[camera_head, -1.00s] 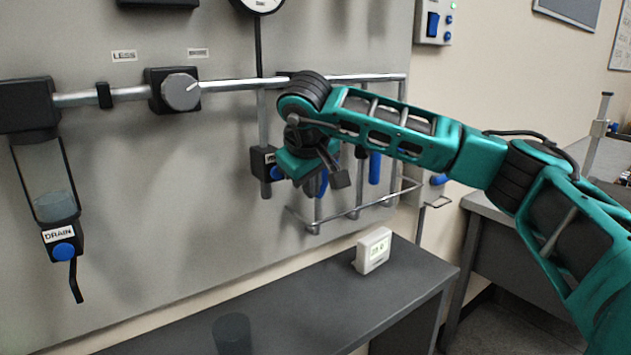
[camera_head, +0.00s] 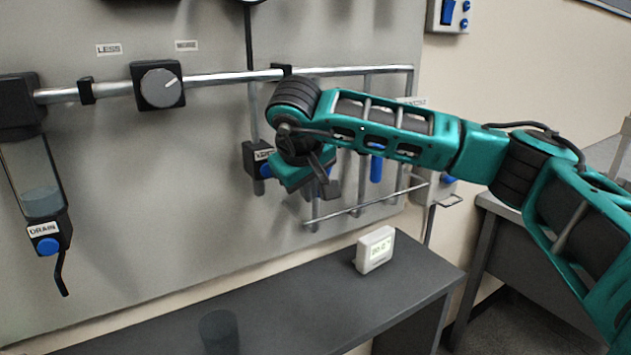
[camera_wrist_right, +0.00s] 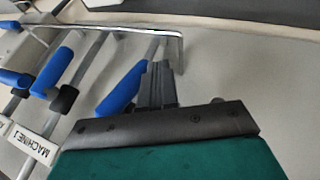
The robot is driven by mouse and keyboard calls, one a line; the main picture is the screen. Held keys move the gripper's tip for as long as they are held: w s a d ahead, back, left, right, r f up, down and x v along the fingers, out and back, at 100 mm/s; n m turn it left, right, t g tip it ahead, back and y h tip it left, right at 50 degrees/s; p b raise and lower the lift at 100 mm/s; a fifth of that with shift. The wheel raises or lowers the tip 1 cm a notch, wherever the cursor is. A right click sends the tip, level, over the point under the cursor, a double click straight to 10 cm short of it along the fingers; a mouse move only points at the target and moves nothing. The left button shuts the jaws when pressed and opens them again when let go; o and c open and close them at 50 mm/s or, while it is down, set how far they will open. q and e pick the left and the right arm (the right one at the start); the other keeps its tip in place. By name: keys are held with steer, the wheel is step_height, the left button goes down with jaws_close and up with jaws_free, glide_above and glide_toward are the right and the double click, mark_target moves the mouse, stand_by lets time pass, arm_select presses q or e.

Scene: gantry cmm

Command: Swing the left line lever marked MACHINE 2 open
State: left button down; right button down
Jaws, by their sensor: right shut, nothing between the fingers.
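My right gripper (camera_head: 328,186) is shut and empty in front of the pipes on the wall panel. In the right wrist view its fingertips (camera_wrist_right: 158,80) are close to the right of a slanted blue lever (camera_wrist_right: 121,90); I cannot tell whether they touch. That lever's mark is hidden. Another blue lever (camera_wrist_right: 53,71) lies farther left, and a plate there reads MACHINE 1 (camera_wrist_right: 32,146). No plate reading MACHINE 2 is legible. In the head view one blue lever (camera_head: 376,166) shows below my right arm. My left gripper is not in view.
A wire rail (camera_head: 365,207) runs in front of the pipe ends. A horizontal pipe (camera_head: 225,78) with a round knob (camera_head: 159,88) crosses the panel. A drain bowl (camera_head: 42,200) hangs at left. A dark bench (camera_head: 290,300) with a white display box (camera_head: 375,250) stands below.

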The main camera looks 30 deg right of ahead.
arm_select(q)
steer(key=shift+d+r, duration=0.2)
arm_select(e)
steer(key=shift+d+f, duration=0.2)
arm_select(q)
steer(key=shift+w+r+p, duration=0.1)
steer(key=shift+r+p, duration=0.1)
steer(key=shift+p, duration=0.1)
arm_select(e)
steer(key=shift+d+f, duration=0.3)
steer(key=shift+f, duration=0.05)
steer(key=shift+d, duration=0.1)
stand_by(0.9)
